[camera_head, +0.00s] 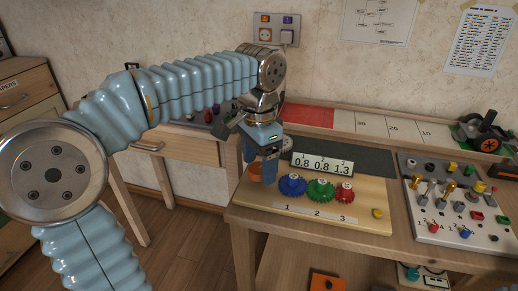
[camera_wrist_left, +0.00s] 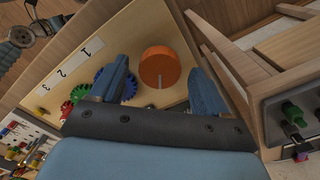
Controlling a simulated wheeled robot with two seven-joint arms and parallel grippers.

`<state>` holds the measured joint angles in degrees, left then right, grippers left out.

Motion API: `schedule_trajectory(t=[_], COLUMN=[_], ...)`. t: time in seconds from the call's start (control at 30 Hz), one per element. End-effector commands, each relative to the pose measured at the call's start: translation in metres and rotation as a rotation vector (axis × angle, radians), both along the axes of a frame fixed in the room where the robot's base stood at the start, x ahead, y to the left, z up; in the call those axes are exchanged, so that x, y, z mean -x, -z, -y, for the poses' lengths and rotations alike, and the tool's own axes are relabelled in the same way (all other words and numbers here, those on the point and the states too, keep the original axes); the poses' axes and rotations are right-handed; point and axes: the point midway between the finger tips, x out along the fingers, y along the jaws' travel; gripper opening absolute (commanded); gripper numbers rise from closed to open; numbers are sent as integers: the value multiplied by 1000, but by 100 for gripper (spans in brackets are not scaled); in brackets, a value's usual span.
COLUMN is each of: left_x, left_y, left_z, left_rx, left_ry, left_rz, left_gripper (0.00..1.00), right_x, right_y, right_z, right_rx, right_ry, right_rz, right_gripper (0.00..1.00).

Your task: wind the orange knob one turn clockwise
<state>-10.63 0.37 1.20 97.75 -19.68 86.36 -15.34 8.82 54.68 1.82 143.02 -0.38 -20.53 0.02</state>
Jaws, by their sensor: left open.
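The orange knob (camera_wrist_left: 160,67) is round with a pale pointer line on its face, and sits at one end of the wooden board. In the left wrist view it lies between the two blue fingers of my left gripper (camera_wrist_left: 162,88), which are open with a gap on each side. In the head view the knob (camera_head: 256,171) is partly hidden behind the fingers of my left gripper (camera_head: 259,180), which points down over the board's left end. My right gripper is in neither view.
Blue (camera_head: 292,185), green (camera_head: 321,190) and red (camera_head: 344,193) toothed knobs stand in a row right of the orange knob, beneath a number display (camera_head: 322,164). A switch panel (camera_head: 455,200) with levers and plugs is further right.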

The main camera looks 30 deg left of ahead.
Motion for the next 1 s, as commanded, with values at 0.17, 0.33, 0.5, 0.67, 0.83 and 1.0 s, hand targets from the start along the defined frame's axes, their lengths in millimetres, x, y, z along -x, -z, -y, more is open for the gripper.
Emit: schedule_trajectory(t=[0.17,0.33,0.5,0.67,0.83,1.0], left_x=[0,-1,-1,-1,0,0], left_y=[-27,-71,-109,-129,-135,-135], left_z=[1,1,1,0,0,0], left_rx=[1,1,2,0,0,0], left_ry=[1,1,2,2,1,1], left_rz=[4,4,3,1,0,0], left_gripper=[76,76,76,76,76,76], right_x=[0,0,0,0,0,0], right_y=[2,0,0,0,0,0], right_z=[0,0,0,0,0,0], right_rx=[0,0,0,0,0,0], right_ry=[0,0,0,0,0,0], right_rz=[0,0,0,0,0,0], right_gripper=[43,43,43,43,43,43])
